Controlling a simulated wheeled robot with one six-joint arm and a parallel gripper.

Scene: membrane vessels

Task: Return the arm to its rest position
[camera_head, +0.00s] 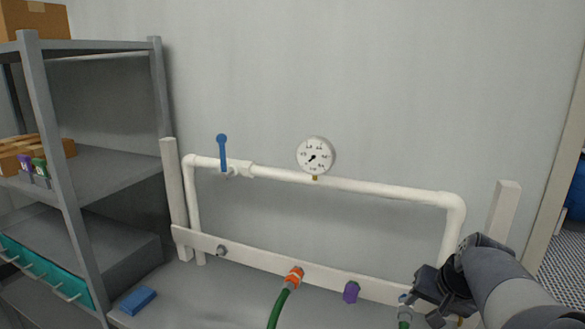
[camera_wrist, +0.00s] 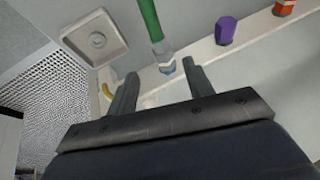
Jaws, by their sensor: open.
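My arm comes in from the lower right of the head view. My gripper (camera_head: 418,296) is at the right end of the white rail (camera_head: 260,258). In the wrist view my gripper (camera_wrist: 160,72) has its two fingers apart, with nothing held between them. A green hose with a grey-blue fitting (camera_wrist: 166,66) meets the rail just beyond the fingertips. The same fitting (camera_head: 404,314) shows in the head view right beside my gripper. I cannot tell whether a finger touches it.
An orange fitting (camera_head: 294,276) with a green hose and a purple cap (camera_head: 351,291) sit along the rail. Above are a white pipe (camera_head: 370,187), a blue-handled valve (camera_head: 222,150) and a gauge (camera_head: 316,156). Grey shelves (camera_head: 110,170) stand left. A blue block (camera_head: 137,300) lies on the bench.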

